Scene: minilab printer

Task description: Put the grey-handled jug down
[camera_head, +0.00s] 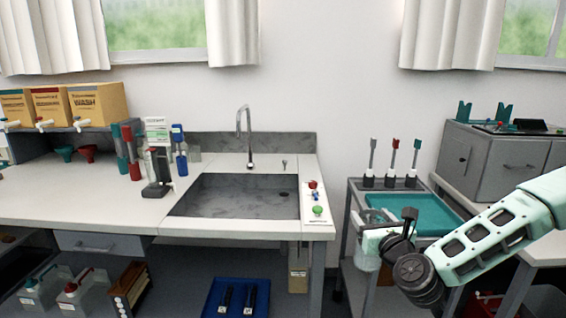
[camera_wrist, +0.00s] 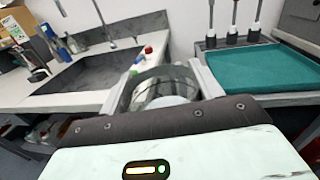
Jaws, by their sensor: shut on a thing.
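My gripper (camera_head: 380,238) is shut on the jug (camera_head: 367,262), a clear see-through vessel, and holds it in the air in front of the trolley's left side. In the wrist view the jug (camera_wrist: 158,88) sits between the two pale fingers, and I look across its open rim. Its grey handle cannot be made out; the gripper covers part of the jug. I cannot tell whether it holds any liquid. The sink counter (camera_head: 318,228) is to the jug's left, and the trolley with a teal tray (camera_head: 440,212) is behind it and to its right.
Red, blue and green knobs (camera_head: 316,197) stand at the counter's right end beside the sink (camera_head: 235,199). Several upright tools in dark holders (camera_head: 391,180) line the trolley's back. The teal tray looks empty. Bottles and a rack crowd the counter left of the sink.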

